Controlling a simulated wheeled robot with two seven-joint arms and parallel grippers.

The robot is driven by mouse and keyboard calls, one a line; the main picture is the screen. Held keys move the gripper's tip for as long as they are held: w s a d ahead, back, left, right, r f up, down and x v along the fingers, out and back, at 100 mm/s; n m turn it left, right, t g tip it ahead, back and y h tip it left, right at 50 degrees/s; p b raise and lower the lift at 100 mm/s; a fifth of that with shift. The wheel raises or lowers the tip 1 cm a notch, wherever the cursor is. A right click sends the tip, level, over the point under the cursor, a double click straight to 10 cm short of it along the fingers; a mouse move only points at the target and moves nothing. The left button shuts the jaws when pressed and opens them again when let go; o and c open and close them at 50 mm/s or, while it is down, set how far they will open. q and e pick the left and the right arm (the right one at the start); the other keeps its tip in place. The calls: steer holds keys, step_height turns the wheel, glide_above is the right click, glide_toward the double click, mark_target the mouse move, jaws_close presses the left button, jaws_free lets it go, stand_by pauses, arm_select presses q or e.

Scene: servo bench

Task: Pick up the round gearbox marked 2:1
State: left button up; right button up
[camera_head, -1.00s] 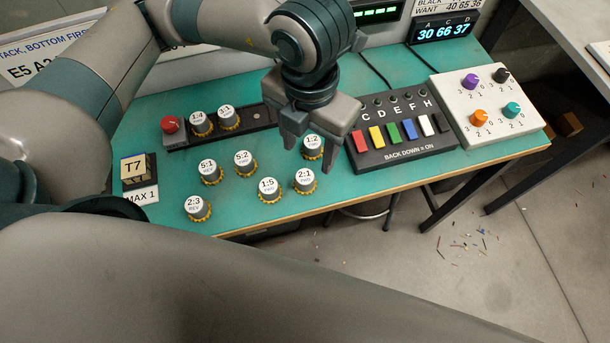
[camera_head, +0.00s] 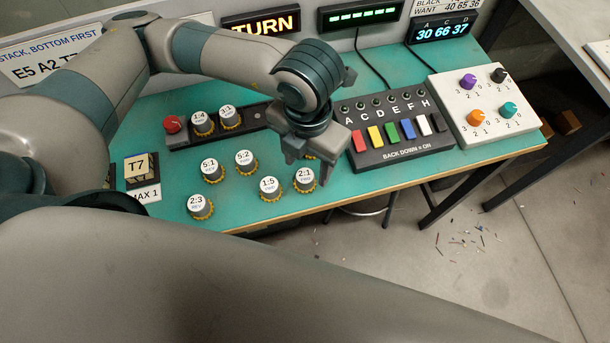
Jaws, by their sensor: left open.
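The round gearbox marked 2:1 (camera_head: 304,179) stands upright near the front edge of the green bench, with a white top and a yellow toothed base. My left gripper (camera_head: 307,170) is open, fingers pointing down, just above and behind this gearbox. Its fingertips overlap the far side of the gearbox in the picture, and I cannot tell whether they touch it. The gearbox marked 1:2 is almost wholly hidden behind the gripper. My right gripper is not in view.
Gearboxes marked 1:5 (camera_head: 270,187), 5:2 (camera_head: 245,162), 5:1 (camera_head: 211,170) and 2:3 (camera_head: 200,206) stand to the left. A dark rail (camera_head: 258,115) holds two more. A switch box (camera_head: 392,157) lies close on the right, then a white knob panel (camera_head: 450,100).

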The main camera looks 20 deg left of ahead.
mark_target(305, 175)
arm_select(q)
steer(key=f, duration=0.1)
steer(key=f+p, duration=0.1)
steer(key=f, duration=0.1)
steer(key=shift+a, duration=0.3)
steer(key=shift+f, duration=0.4)
steer(key=shift+w+f, duration=0.1)
steer(key=shift+f, duration=0.1)
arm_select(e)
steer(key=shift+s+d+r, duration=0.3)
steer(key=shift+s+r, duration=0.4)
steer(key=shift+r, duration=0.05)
arm_select(q)
steer(key=c, duration=1.2)
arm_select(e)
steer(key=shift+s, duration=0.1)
